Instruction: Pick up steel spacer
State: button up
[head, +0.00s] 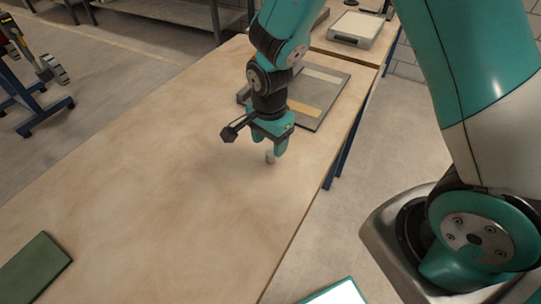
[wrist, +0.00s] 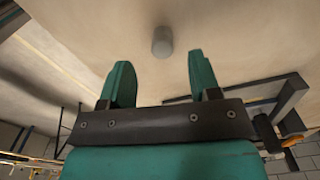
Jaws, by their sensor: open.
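The steel spacer (head: 269,157) is a small grey cylinder on the wooden table, just below my gripper in the head view. In the wrist view the spacer (wrist: 162,41) shows beyond the fingertips, between the lines of the two fingers and a little nearer the left one. My gripper (head: 268,149) points down over the table with its teal fingers apart and nothing between them. In the wrist view both fingers of my gripper (wrist: 158,62) are spread wide. I cannot tell the exact gap between fingertips and spacer.
A grey board with tan strips (head: 318,97) lies behind my gripper. A dark green block (head: 34,268) lies at the front left. A pale scale-like device (head: 356,29) stands at the back. The table's right edge (head: 316,190) is close to the spacer.

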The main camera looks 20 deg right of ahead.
aim_at(270, 153)
jog(key=f, duration=0.5)
jog(key=shift+w+d+f+p, duration=0.1)
jog(key=shift+w+d+p, duration=0.1)
jog(key=shift+p, duration=0.15)
jog(key=shift+c, duration=0.2)
jog(key=c, duration=1)
